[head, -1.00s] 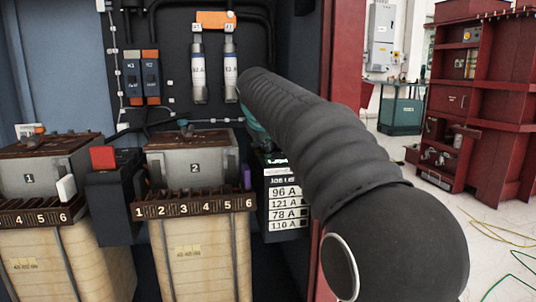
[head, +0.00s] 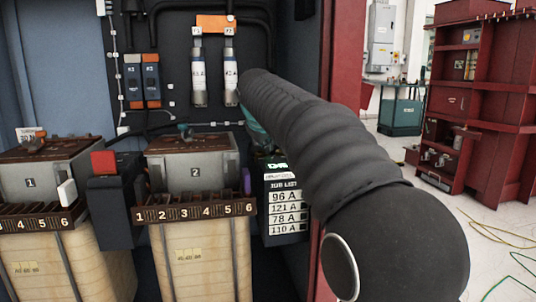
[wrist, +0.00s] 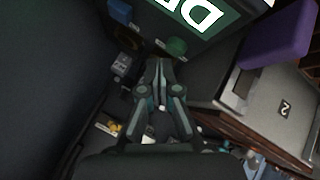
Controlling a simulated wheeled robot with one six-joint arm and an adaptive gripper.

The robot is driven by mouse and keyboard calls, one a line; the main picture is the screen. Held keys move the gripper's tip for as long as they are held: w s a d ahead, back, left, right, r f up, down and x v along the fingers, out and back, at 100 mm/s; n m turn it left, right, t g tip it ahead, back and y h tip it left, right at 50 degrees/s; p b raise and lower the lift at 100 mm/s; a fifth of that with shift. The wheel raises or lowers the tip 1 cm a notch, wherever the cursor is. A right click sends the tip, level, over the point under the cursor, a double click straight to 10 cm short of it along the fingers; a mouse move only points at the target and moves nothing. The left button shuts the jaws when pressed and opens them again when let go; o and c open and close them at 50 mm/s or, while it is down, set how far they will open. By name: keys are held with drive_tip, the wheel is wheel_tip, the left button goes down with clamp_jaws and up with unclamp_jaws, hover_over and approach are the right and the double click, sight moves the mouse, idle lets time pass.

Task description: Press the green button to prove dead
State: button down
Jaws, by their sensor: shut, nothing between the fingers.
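A round green button (wrist: 177,46) shows in the wrist view on a dark box face (wrist: 140,30), beside a green label with large white letters (wrist: 192,12). My gripper (wrist: 160,64) is shut and empty. Its fingertips appear just below and left of the green button; I cannot tell whether they touch it. A blue button or knob (wrist: 120,12) is on the same face, up and to the left. In the head view, the box (head: 284,220) carries a green label (head: 277,165) and job list; its green button is hidden, and my arm covers the gripper.
Transformer 2 (head: 195,172) stands left of the box, with a purple block (head: 246,181) between them, also near in the wrist view (wrist: 276,35). Transformer 1 (head: 32,182) is further left. A red cabinet wall (head: 343,70) is behind my arm.

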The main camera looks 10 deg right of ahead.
drive_tip(key=shift+r, duration=0.2)
wheel_tip(320, 180, up, 5)
drive_tip(key=p, duration=0.5)
idle(0.3)
idle(0.5)
drive_tip(key=m+g, duration=0.1)
approach(267, 158)
drive_tip(key=s+d, duration=0.3)
drive_tip(key=s+f+m+y, duration=0.1)
drive_tip(key=s+f, duration=0.6)
drive_tip(key=s, duration=0.3)
drive_tip(key=s+f+m+g+y+p, duration=0.1)
drive_tip(key=s+f+m, duration=0.1)
drive_tip(key=s+f, duration=0.4)
drive_tip(key=s+f+m+g, duration=0.1)
drive_tip(key=s+f, duration=0.6)
drive_tip(key=s, duration=0.7)
drive_tip(key=shift+s+f+y+p, duration=0.2)
drive_tip(key=shift+f+y+p, duration=0.1)
drive_tip(key=shift+f+y, duration=0.1)
